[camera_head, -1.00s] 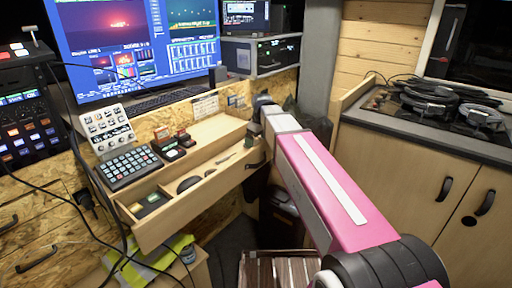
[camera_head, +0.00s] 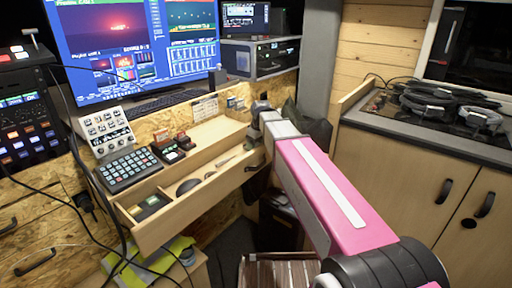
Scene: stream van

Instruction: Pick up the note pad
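I cannot single out a note pad for certain. A small dark flat item with a pale greenish patch (camera_head: 150,205) lies in the left compartment of the open wooden drawer (camera_head: 178,222); it is too small to identify. My pink arm reaches from the lower right to the drawer's right end. My gripper (camera_head: 261,107) is at the arm's far end, by the right end of the desk and drawer. Its fingers are hidden or too small to tell, so I cannot see whether it is open or holds anything.
Monitors (camera_head: 135,45) stand behind. Black cables hang at the left.

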